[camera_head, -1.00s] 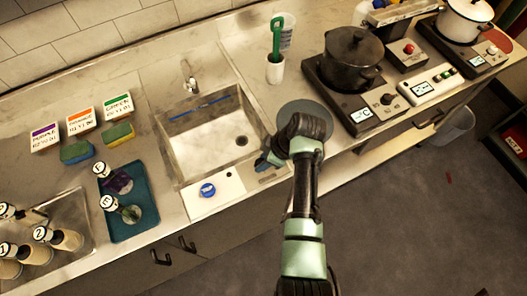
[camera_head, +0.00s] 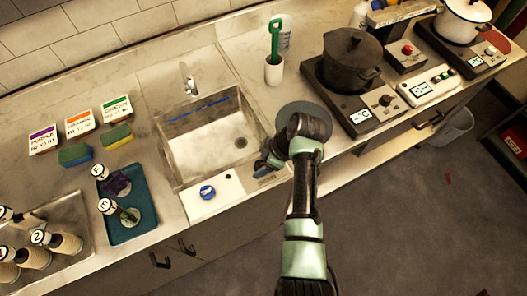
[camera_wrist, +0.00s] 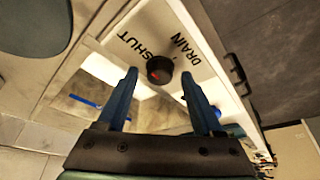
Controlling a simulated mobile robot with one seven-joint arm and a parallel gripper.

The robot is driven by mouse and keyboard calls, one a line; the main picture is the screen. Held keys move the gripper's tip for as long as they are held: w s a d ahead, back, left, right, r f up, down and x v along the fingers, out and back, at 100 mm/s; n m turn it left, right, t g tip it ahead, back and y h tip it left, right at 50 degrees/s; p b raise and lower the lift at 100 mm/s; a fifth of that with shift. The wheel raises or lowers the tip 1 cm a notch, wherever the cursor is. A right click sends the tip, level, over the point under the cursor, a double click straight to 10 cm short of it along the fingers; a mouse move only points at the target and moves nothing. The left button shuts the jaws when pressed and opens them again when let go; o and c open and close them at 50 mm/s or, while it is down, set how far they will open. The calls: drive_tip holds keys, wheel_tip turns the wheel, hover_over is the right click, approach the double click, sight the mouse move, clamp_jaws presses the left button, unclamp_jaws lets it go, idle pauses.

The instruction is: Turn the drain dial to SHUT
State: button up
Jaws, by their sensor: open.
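I cannot tell exactly where the dial points. In the wrist view my gripper (camera_wrist: 159,74) is open, with its two blue fingers apart on either side of the dial. Contact is not clear. In the head view my gripper (camera_head: 266,163) is over the counter at the sink's front right corner, and it hides the dial.
The sink (camera_head: 205,140) lies left of my gripper. A white panel with a blue round piece (camera_head: 207,192) is at its front. A dark round pad (camera_head: 303,117) lies right of the sink. A black pot (camera_head: 350,62) and a cup with a green tool (camera_head: 274,70) stand behind.

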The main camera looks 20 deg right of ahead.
drive_tip(key=shift+r, duration=0.15)
drive_tip(key=b+v, duration=0.1)
drive_tip(key=v, duration=1.1)
drive_tip(key=shift+s+d+r+b, duration=0.15)
drive_tip(key=shift+d+r+b, duration=0.05)
drive_tip(key=shift+r+b, duration=0.15)
